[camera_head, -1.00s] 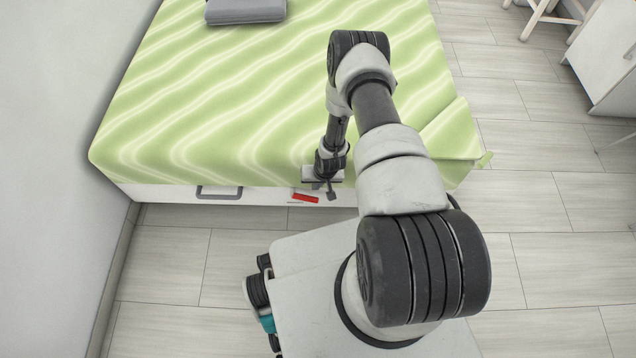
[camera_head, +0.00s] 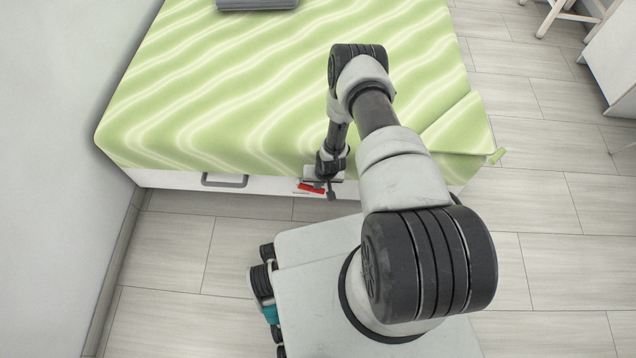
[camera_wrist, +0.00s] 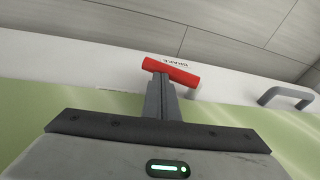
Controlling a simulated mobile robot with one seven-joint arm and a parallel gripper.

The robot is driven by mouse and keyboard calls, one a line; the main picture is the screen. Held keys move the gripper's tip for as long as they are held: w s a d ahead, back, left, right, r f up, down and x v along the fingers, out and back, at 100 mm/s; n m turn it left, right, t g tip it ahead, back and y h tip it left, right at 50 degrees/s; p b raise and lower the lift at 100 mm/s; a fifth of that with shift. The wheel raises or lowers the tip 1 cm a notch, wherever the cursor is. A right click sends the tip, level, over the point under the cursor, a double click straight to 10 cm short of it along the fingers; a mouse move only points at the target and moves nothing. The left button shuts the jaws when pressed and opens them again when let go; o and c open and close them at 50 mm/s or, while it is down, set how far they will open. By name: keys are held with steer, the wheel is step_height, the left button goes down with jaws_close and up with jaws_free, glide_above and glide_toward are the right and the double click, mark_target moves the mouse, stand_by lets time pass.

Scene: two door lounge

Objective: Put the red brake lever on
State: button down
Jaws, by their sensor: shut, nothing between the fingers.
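The red brake lever (camera_head: 311,188) is a short bar on the white side panel of the bed, below the green cover. It also shows in the wrist view (camera_wrist: 178,72), just beyond my fingertips, with a small label beside it. My gripper (camera_head: 331,192) is in front of the panel at the right end of the lever in the head view, partly covering it. In the wrist view my gripper (camera_wrist: 160,84) has its fingers together and empty, with the tips overlapping the lever in the picture. I cannot tell whether they touch it.
The bed (camera_head: 230,110) has a green wavy cover and a grey pillow (camera_head: 257,4). A grey handle (camera_head: 225,181) is on its side panel, left of the lever. A wall stands at left. Tiled floor (camera_head: 560,220) is open at right, with a stool and white cabinet behind.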

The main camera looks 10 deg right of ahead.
mark_target(319, 190)
steer(key=shift+d+f, duration=0.15)
steer(key=shift+f, duration=0.35)
steer(key=shift+s+f, duration=0.1)
steer(key=shift+f, duration=1.35)
steer(key=shift+a+f, duration=0.2)
steer(key=shift+f, duration=0.4)
steer(key=shift+a+f, duration=0.2)
steer(key=shift+f, duration=0.35)
steer(key=shift+w+a+f, duration=0.3)
steer(key=shift+a+f, duration=0.1)
steer(key=shift+f, duration=0.3)
